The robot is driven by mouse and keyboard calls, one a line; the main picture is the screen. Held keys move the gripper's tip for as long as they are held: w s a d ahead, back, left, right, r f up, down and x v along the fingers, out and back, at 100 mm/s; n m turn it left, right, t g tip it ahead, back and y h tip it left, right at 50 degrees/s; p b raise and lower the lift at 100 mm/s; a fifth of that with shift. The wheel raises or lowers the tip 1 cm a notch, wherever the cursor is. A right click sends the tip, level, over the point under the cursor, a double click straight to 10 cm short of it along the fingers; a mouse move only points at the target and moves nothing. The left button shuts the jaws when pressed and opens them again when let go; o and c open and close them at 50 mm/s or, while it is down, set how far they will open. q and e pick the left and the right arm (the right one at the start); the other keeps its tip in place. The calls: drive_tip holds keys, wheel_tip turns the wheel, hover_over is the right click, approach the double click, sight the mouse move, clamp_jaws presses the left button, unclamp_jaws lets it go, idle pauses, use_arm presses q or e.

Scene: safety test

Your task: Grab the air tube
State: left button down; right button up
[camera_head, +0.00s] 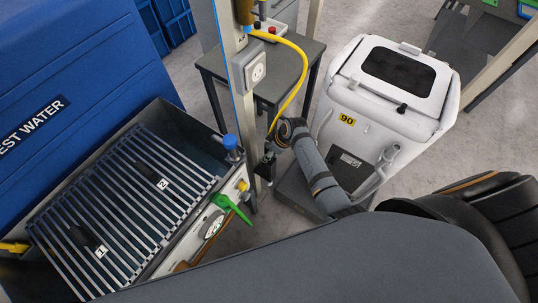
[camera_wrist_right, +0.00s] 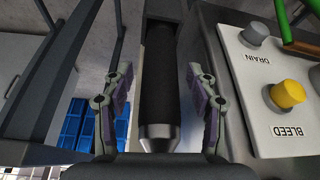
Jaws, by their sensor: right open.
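The yellow air tube (camera_head: 303,71) hangs in a loop from the upright post in the head view. Its lower end runs down behind my right wrist. My right gripper (camera_head: 266,169) is beside the post, below that loop. In the right wrist view, my right gripper (camera_wrist_right: 160,108) is open, its fingers on either side of a black cylinder with a tapered silver tip (camera_wrist_right: 159,138). This looks like the tube's end piece, but its link to the yellow tube is hidden. Gaps show between the fingers and the cylinder. My left gripper is not in view.
A water tank with a slatted rack (camera_head: 122,205) stands left of the post, with a blue knob (camera_head: 230,142) and green lever (camera_head: 231,207) at its side. Its DRAIN and BLEED panel (camera_wrist_right: 270,95) is close to my right gripper. A white machine (camera_head: 382,110) stands right.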

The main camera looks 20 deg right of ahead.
clamp_jaws()
idle(0.3)
